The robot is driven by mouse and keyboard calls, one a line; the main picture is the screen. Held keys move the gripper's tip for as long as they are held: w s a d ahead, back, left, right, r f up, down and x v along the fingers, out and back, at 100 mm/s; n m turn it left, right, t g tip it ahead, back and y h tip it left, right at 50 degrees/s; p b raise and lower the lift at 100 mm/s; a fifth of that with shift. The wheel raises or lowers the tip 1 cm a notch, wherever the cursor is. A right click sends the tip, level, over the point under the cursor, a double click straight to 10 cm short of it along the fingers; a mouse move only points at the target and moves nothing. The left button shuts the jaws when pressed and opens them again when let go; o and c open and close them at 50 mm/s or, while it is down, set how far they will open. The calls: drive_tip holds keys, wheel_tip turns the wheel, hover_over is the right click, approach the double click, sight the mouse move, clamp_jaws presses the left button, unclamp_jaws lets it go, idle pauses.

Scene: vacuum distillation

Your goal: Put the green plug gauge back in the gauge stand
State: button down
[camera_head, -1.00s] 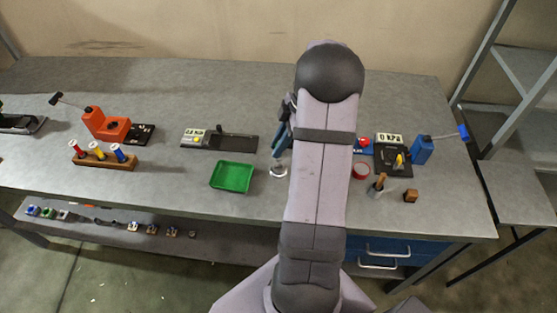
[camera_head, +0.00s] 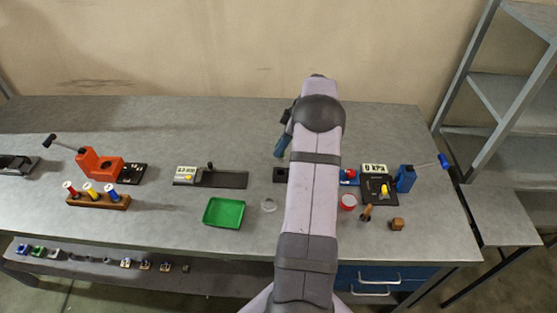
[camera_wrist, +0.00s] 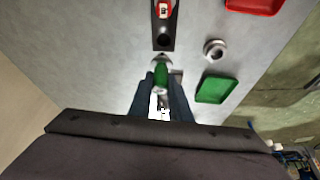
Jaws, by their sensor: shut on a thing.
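The green plug gauge (camera_wrist: 160,77) shows in the wrist view with a green body and pale metal ends. My gripper (camera_wrist: 160,92) is shut on it, and the fingers hide part of its sides. In the head view my gripper (camera_head: 281,147) is over the back half of the bench, and the gauge cannot be made out. A dark block with a round empty-looking hole (camera_wrist: 164,41), apparently the gauge stand, lies just ahead of the gauge in the wrist view. In the head view my arm hides most of this block (camera_head: 281,175).
A metal ring-shaped part (camera_wrist: 215,48) and a green tray (camera_wrist: 216,88) lie beside the block. A wooden rack (camera_head: 98,201) with coloured pieces stands at the left.

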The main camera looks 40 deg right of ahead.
sight(282, 156)
drive_tip(key=shift+m+h, duration=0.3)
drive_tip(key=shift+m, duration=0.5)
drive_tip(key=shift+f, duration=0.2)
drive_tip(key=shift+f+b, duration=1.15)
drive_tip(key=shift+f, duration=1.15)
drive_tip(key=shift+f+b, duration=0.3)
drive_tip(key=shift+b, duration=0.15)
drive_tip(key=shift+b, duration=0.6)
drive_tip(key=shift+f+b, duration=1.3)
idle(1.2)
idle(0.5)
drive_tip(key=c, duration=1)
unclamp_jaws()
